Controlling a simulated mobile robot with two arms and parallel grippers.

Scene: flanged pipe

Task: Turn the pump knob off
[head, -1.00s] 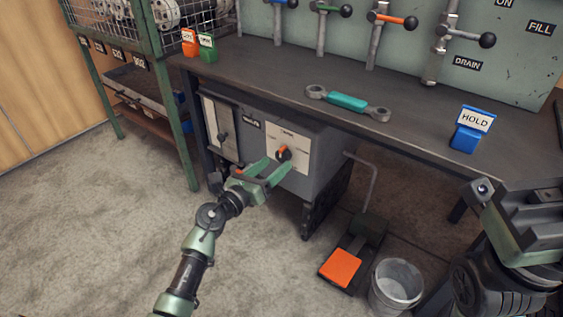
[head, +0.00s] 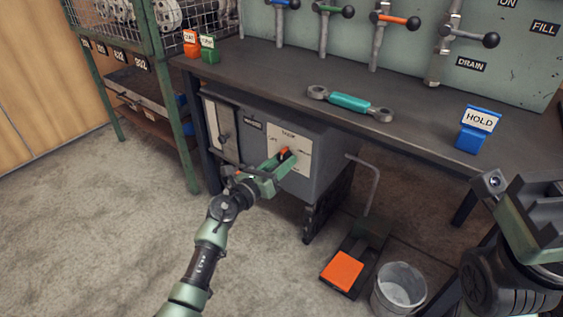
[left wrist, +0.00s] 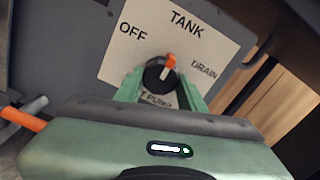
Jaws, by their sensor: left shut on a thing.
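The pump knob (head: 284,153) is a dark round knob with an orange pointer on the white dial plate (head: 299,149) of a grey box under the bench. In the left wrist view the knob (left wrist: 158,75) has its pointer tilted up and slightly right, roughly toward TANK. OFF is at the plate's upper left, DRAIN at right, and PUMP below, partly covered. My left gripper (head: 277,167) is shut on the knob, its green fingers on either side in the wrist view. My right gripper (head: 538,215) is at the right edge; its fingertips are not clear.
The bench (head: 400,115) carries a teal-and-grey link (head: 350,102) and a blue HOLD sign (head: 475,130). An orange pedal (head: 342,271) and a bucket (head: 399,287) stand on the floor right of the box. A wire-sided rack (head: 150,65) stands at left.

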